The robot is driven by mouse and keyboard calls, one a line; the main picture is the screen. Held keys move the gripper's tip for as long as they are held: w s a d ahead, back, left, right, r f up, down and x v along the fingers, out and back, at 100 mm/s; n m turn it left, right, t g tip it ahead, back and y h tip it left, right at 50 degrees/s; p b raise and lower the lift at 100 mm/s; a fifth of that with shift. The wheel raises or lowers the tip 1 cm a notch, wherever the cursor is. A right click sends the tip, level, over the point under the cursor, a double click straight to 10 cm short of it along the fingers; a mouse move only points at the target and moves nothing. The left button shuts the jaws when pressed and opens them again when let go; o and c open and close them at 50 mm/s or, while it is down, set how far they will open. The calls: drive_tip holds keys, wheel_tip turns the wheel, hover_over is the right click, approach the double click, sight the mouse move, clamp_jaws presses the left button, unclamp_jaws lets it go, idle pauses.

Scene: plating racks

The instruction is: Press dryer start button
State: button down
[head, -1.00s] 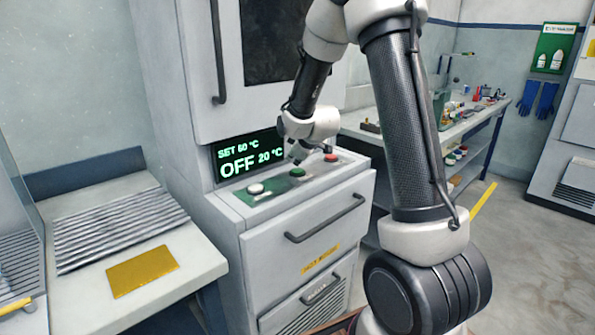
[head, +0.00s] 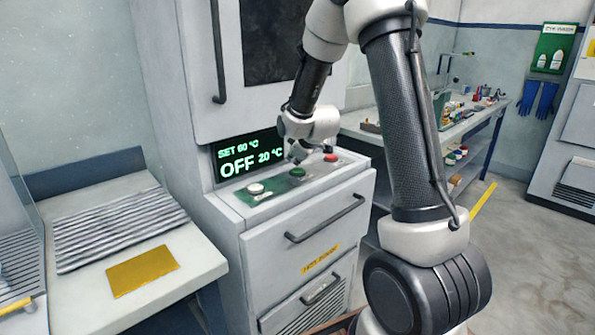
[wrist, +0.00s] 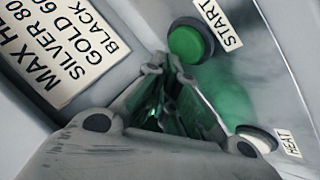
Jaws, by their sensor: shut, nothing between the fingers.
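The dryer's green button (head: 297,172) sits between a white button (head: 255,188) and a red button (head: 330,158) on the sloped control panel. In the wrist view the green button (wrist: 187,43) is beside a START label (wrist: 217,25). My gripper (head: 296,158) is shut and empty, just above the panel by the green button. In the wrist view its closed fingertips (wrist: 167,68) are just below the green button in the picture; I cannot tell whether they touch it. The display (head: 249,158) reads SET 60 °C, OFF, 20 °C.
The white button (wrist: 258,139) is labelled HEAT in the wrist view. Drawers with a handle (head: 325,218) are under the panel. A bench with a ribbed grey mat (head: 115,228) and a gold plate (head: 142,271) stands left. A workbench (head: 480,118) stands behind right.

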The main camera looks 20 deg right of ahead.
sight(295, 170)
drive_tip(key=shift+f, duration=0.4)
drive_tip(key=shift+f, duration=0.5)
idle(0.7)
idle(0.3)
drive_tip(key=shift+r, duration=0.9)
drive_tip(key=shift+r, duration=2.5)
